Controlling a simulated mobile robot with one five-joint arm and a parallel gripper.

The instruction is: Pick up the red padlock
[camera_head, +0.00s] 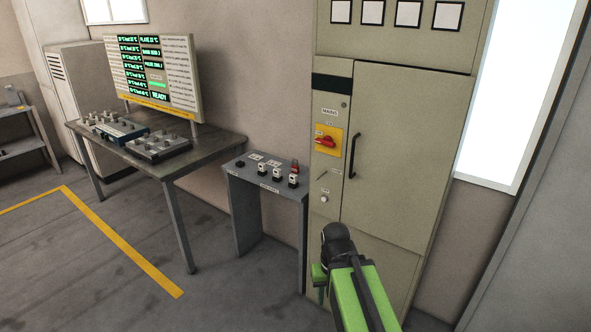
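A small red object (295,166), which looks like the red padlock, sits at the back right of the small grey table (243,177), close to the tall cabinet. It is too small to make out its shackle. My green and black arm rises from the bottom edge, in front of the cabinet. Its end, with my gripper (319,276), is lower and to the right of the red object, well apart from it. The fingers cannot be made out clearly, and I see nothing held.
Several black-and-white items (277,175) stand on the small table near the red object. The tall beige cabinet (400,150) has a red switch (325,141) on a yellow plate. A larger table (190,158) with control boxes stands left. The floor in front is clear.

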